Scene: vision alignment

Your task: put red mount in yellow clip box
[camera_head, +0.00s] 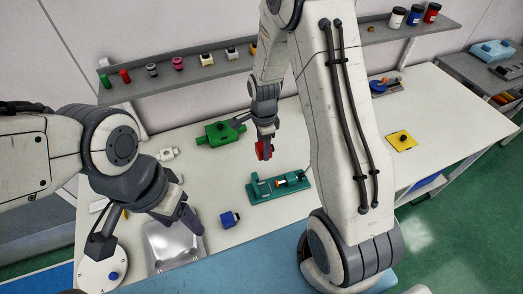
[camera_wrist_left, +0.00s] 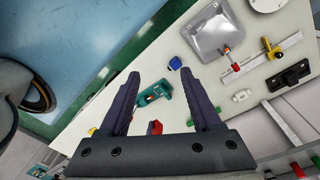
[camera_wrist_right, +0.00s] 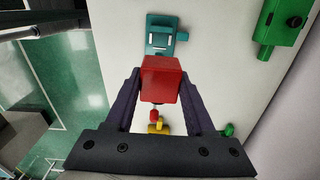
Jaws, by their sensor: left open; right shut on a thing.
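The red mount (camera_head: 260,151) is a small red block in the jaws of my right gripper (camera_head: 266,146), held above the table. In the right wrist view the red mount (camera_wrist_right: 160,80) fills the space between the fingertips. It also shows in the left wrist view (camera_wrist_left: 155,128). A yellow square piece with a dark knob (camera_head: 402,141), apparently the yellow clip box, lies on the right part of the table, well to the right of the red mount. My left gripper (camera_head: 190,217) is open and empty near the metal tray.
A teal fixture (camera_head: 280,187) stands just below the right gripper. A green block device (camera_head: 220,133) is behind left. A blue block (camera_head: 230,219) and a silver tray (camera_head: 172,246) lie near the front. A shelf (camera_head: 190,72) runs along the back.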

